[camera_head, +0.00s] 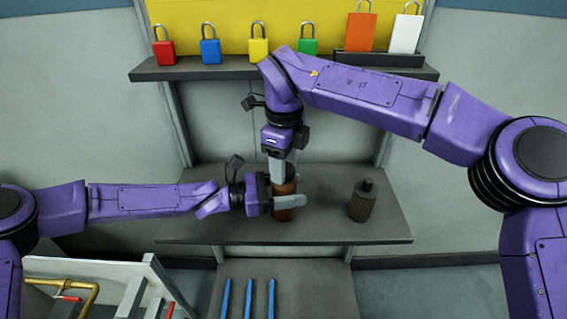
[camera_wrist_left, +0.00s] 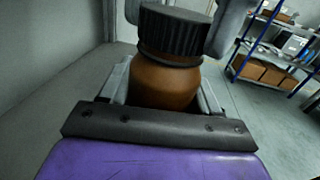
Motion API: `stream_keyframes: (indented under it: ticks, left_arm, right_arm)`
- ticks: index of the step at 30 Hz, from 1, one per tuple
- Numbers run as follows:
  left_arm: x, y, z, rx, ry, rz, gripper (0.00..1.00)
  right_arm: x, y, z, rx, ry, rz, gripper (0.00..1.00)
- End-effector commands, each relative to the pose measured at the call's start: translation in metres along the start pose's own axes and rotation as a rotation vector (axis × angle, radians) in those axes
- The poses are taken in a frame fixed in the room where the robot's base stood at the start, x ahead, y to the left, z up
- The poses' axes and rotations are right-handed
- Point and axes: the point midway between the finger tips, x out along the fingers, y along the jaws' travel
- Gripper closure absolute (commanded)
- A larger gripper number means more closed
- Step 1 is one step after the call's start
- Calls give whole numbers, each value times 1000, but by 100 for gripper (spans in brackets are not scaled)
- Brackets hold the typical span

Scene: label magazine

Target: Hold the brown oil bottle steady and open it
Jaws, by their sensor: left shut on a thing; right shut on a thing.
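The brown oil bottle (camera_head: 284,213) stands upright on the grey shelf. My left gripper (camera_head: 285,203) is shut on its body from the left, and the bottle's brown shoulder shows between the fingers in the left wrist view (camera_wrist_left: 165,82). The black ribbed cap (camera_wrist_left: 176,35) sits on the bottle's top; I cannot tell whether it is loose. My right gripper (camera_head: 284,168) points down from above and is shut on the cap. Its fingers show on both sides of the cap in the left wrist view. In the head view the cap is mostly hidden by the gripper.
A dark grey-brown bottle (camera_head: 363,202) stands to the right on the same shelf (camera_head: 375,229). Above, a ledge (camera_head: 190,72) holds several coloured padlocks and tags. Below are blue strips (camera_head: 248,298) and a box with a brass pipe (camera_head: 85,292).

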Motion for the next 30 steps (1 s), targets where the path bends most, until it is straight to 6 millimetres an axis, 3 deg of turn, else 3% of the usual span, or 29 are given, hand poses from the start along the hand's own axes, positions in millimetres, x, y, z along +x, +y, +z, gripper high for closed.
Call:
stream_keyframes:
  ticks: [6,13,15,30]
  left_arm:
    - [0,-1,0,-1,0,-2,100]
    - [0,-1,0,-1,0,-1,100]
    - [0,0,0,-1,0,-1,100]
    - [0,0,0,-1,0,0,100]
  right_arm:
    - [-1,0,0,-668,-1,-1,88]
    - [-1,0,0,-1181,-1,0,88]
    - [-1,0,0,-1250,-1,0,88]
    - [-1,-1,-1,-1249,-1,0,88]
